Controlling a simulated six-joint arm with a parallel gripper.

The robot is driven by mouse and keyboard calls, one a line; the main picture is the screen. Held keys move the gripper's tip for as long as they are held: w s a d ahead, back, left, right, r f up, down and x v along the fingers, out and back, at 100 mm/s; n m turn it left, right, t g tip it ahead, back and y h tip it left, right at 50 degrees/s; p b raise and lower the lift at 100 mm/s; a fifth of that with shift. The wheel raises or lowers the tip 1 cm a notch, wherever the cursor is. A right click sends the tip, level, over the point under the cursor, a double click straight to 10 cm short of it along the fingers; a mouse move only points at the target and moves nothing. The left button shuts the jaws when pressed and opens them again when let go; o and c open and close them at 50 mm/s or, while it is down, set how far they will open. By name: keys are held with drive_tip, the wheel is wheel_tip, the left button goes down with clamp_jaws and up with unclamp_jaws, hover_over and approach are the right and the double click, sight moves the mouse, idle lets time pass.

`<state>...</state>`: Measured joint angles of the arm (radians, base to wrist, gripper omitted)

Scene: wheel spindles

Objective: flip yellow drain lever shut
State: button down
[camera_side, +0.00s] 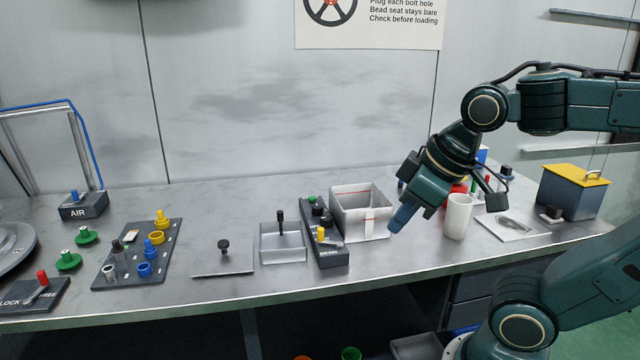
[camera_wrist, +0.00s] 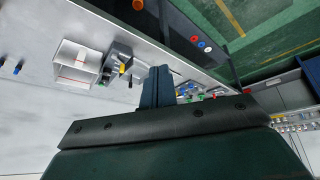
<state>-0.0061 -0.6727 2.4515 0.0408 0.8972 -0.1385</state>
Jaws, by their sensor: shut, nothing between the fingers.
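The yellow drain lever (camera_side: 321,234) stands up from the front part of a long dark block (camera_side: 333,258), which also carries a green and a black knob. In the wrist view the yellow lever (camera_wrist: 122,69) shows small, left of my fingers. My gripper (camera_side: 401,218) is shut and empty, pointing down and left. It hangs to the right of the lever, apart from it, near the front right of the white bin. In the wrist view my gripper (camera_wrist: 157,84) shows its fingers together.
A white bin (camera_side: 345,222) with a red line stands between the block and my gripper. A white cup (camera_side: 458,216) is close on the right. A clear tray (camera_side: 283,252) with a black-handled thing stands left of the block. The bench's front edge is near.

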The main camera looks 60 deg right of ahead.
drive_tip(key=w+d+f+n+g+h, duration=0.1)
drive_tip(key=w+d+n+g+h, duration=0.2)
drive_tip(key=w+n, duration=0.85)
drive_tip(key=w+d+f+n+g, duration=0.1)
drive_tip(key=w+f+n, duration=0.2)
drive_tip(key=w, duration=0.3)
drive_tip(key=w+d+f+n+g+h, duration=0.1)
drive_tip(key=w+d+f+n, duration=0.1)
drive_tip(key=w+f, duration=0.4)
drive_tip(key=shift+w+d+n, duration=0.25)
drive_tip(key=shift+w+n, duration=0.4)
drive_tip(key=shift+n, duration=0.1)
drive_tip(key=shift+f, duration=0.15)
drive_tip(key=x, duration=1)
drive_tip(key=shift+d, duration=0.25)
drive_tip(key=shift+w+d, duration=0.15)
drive_tip(key=shift+d, duration=0.95)
drive_tip(key=shift+w+d+r, duration=0.1)
drive_tip(key=shift+d+r, duration=0.1)
drive_tip(key=shift+d, duration=0.55)
